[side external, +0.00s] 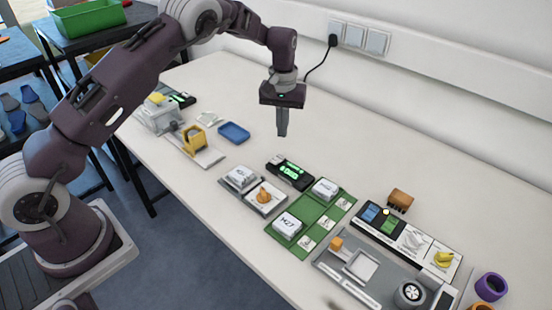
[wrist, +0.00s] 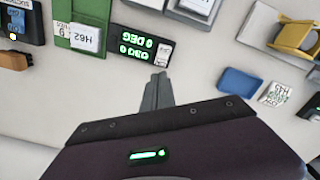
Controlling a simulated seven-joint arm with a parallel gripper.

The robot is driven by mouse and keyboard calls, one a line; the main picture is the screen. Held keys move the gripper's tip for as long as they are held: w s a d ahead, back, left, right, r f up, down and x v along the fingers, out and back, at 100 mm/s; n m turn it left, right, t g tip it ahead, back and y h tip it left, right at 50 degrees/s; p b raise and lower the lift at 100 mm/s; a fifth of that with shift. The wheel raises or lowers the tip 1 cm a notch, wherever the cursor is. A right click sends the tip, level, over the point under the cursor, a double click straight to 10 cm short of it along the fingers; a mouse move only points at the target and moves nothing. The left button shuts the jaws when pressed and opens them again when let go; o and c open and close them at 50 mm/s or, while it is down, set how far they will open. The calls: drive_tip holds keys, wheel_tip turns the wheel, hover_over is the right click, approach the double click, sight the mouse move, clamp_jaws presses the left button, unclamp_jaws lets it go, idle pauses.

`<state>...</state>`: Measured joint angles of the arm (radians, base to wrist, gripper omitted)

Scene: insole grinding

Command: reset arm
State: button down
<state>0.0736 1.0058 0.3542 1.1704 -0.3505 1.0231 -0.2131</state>
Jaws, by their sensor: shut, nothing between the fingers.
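My gripper (side external: 282,130) hangs pointing down above the back part of the white table, clear of everything below it. Its fingers are together and hold nothing. In the wrist view the closed fingers (wrist: 158,90) show over bare table, just beside the black display with green digits (wrist: 143,47). That display (side external: 290,172) lies on the table below and to the right of the gripper in the side view.
A blue tray (side external: 234,132) and a yellow holder (side external: 193,140) stand to the left. A green board (side external: 312,222) with white blocks lies to the right. A grey station (side external: 372,278) and a purple cup (side external: 491,287) are at the far right. The table's back strip is clear.

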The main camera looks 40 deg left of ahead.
drive_tip(key=s+d+r+m+t+h, duration=0.1)
drive_tip(key=s+r, duration=0.6)
drive_tip(key=r, duration=0.4)
drive_tip(key=s+d+r+m+t, duration=0.1)
drive_tip(key=s+d+r+t, duration=0.1)
drive_tip(key=s+r, duration=0.7)
drive_tip(key=s+d+r+m+t, duration=0.1)
drive_tip(key=s+m, duration=0.1)
drive_tip(key=s, duration=0.9)
drive_tip(key=s+r+m+t+y, duration=0.1)
drive_tip(key=s+m, duration=0.1)
drive_tip(key=s, duration=0.9)
drive_tip(key=shift+d+t, duration=0.3)
drive_tip(key=shift+d, duration=0.1)
